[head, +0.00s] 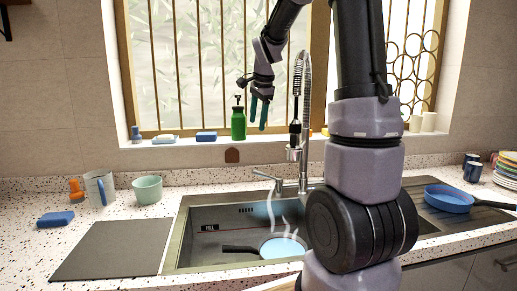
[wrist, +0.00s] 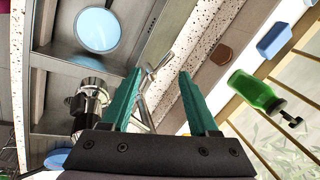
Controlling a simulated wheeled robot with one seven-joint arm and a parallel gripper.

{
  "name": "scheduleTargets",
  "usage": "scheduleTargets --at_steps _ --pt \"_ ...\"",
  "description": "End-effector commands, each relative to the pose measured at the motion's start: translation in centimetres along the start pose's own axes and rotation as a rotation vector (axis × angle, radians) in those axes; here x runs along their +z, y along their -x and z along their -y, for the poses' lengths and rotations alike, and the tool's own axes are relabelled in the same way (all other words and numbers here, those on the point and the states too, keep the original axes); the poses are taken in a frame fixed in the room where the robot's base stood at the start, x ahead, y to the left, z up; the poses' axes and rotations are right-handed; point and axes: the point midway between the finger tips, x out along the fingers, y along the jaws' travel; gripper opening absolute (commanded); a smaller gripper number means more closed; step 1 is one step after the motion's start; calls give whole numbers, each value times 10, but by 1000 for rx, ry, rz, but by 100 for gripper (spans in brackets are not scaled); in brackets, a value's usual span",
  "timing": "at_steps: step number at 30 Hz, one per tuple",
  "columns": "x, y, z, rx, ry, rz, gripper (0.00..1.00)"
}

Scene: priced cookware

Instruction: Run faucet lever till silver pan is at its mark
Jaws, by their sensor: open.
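The silver pan (head: 284,247) sits in the sink (head: 190,218) below the faucet, its dark handle pointing left; its round inside looks pale blue. It also shows in the wrist view (wrist: 97,30). White wisps hang above it; I see no clear water stream. The faucet (head: 304,120) has a spring neck and a silver spray head (head: 294,153). Its lever (head: 265,176) sticks out left of the base and shows in the wrist view (wrist: 160,63) between my fingertips' directions. My gripper (head: 259,115) is open and empty, well above the lever near the window.
A green bottle (head: 238,123) stands on the sill close to my gripper. A blue sponge (head: 206,136) lies beside it. A blue pan (head: 448,199) is right. My arm hides part of the sink.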

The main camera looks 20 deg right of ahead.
Motion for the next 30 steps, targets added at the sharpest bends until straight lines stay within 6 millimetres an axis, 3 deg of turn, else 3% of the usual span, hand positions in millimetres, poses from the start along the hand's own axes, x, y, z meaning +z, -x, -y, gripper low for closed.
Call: scheduleTargets --at_steps 1,3,6,10,13,23,30 --pt "-10 -26 11 32 -66 -4 61" --pt "-22 -56 24 64 -167 -15 61" --pt "-38 -98 38 102 -293 -32 61" --pt "-52 -138 46 135 -412 -54 61" --pt "-58 -155 49 147 -464 -64 61" --pt "-61 -184 46 155 -486 -69 61" --pt "-62 -219 40 155 -485 -68 61"
